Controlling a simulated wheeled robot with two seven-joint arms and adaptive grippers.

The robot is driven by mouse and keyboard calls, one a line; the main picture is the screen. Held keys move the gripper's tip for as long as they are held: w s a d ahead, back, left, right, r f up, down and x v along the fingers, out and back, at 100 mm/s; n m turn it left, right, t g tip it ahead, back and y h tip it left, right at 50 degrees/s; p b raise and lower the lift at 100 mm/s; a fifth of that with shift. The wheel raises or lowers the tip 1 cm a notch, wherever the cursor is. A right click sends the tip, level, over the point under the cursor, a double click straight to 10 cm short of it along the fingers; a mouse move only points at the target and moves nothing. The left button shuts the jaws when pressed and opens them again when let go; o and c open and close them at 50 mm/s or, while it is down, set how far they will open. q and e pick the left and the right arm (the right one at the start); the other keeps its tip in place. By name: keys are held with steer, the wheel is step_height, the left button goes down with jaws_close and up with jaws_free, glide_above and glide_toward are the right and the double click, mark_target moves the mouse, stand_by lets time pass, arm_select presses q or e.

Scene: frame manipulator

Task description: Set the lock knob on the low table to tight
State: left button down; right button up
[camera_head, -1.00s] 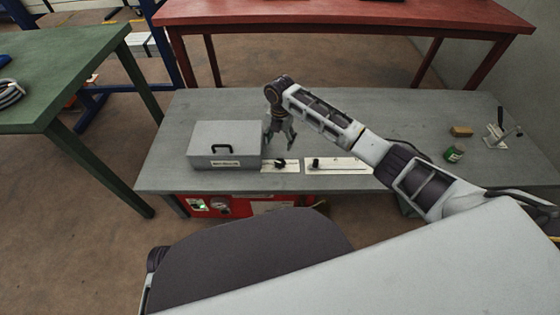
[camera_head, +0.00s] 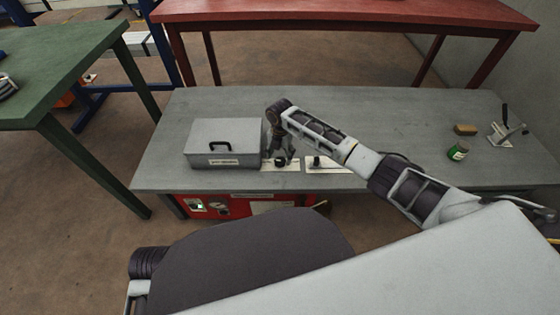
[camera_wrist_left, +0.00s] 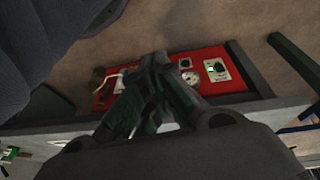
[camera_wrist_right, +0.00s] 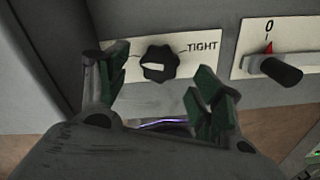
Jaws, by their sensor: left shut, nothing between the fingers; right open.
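The lock knob (camera_wrist_right: 160,64) is black and lobed, with a white mark on its left part, on a white plate in the right wrist view. The word TIGHT is printed to its right. In the head view the knob (camera_head: 280,162) is at the low table's (camera_head: 370,115) front edge, right of the grey box. My right gripper (camera_wrist_right: 162,80) is open, one finger on each side of the knob in that picture; I cannot tell if they touch it. In the head view this gripper (camera_head: 281,152) is just above the knob. My left gripper (camera_wrist_left: 155,65) is shut and empty.
A grey lidded box (camera_head: 222,143) stands left of the knob. A second plate with a black handle (camera_wrist_right: 275,70) is to the right. A green can (camera_head: 458,151), a wooden block (camera_head: 465,129) and a lever clamp (camera_head: 507,130) stand at the far right. A red panel (camera_wrist_left: 190,75) is below the tabletop.

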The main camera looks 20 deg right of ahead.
mark_target(280, 162)
step_height(280, 162, down, 3)
steer(key=shift+r+b, duration=0.2)
steer(key=shift+b, duration=0.15)
arm_select(q)
step_height(280, 162, up, 2)
steer(key=shift+d+r, duration=0.1)
arm_select(e)
steer(key=shift+f, duration=0.2)
arm_select(q)
steer(key=shift+s, duration=0.1)
arm_select(e)
steer(key=shift+c, duration=1)
steer(key=c, duration=0.7)
arm_select(q)
steer(key=shift+w+r+t, duration=0.1)
steer(key=shift+w+t, duration=0.2)
steer(key=shift+w, duration=0.15)
arm_select(e)
steer(key=shift+c, duration=0.7)
